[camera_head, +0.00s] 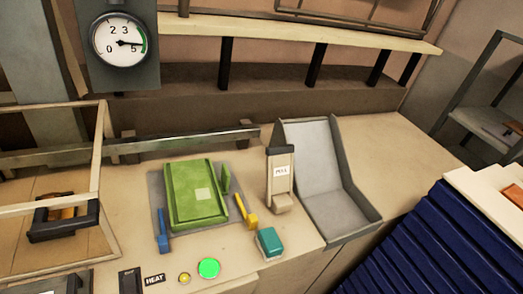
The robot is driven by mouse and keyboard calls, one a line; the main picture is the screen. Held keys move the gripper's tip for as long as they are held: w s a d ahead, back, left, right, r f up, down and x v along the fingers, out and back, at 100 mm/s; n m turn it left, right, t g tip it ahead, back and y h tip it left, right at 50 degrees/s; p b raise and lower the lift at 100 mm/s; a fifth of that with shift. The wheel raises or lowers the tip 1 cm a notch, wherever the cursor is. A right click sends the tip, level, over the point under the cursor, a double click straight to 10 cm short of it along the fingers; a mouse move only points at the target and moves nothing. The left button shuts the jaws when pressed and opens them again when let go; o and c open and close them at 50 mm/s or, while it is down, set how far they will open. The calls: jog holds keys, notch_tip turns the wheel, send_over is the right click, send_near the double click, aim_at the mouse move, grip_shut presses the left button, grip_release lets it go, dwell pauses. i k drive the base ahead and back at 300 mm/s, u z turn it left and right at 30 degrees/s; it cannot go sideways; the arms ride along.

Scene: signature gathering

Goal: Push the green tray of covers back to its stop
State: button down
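The green tray (180,213) lies on a grey plate (158,190) on the bench, left of centre. It has a raised rim and a small pale green square on its surface. An upright green tab (225,180) stands at its right side. A small blue piece (163,238) stands by the plate's front left corner and a yellow piece (248,215) by its right side. I cannot make out separate covers or a clear stop. My gripper is not in view.
A long grey rail (185,141) runs behind the tray. A labelled beige holder (281,178) and a grey chute (330,180) stand to the right. A teal block (269,242) and lit green button (209,268) are in front. A pale frame (100,180) stands left.

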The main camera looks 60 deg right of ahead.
aim_at(194, 194)
jog(key=z, duration=0.95)
jog(key=i, duration=1)
jog(key=u, duration=0.05)
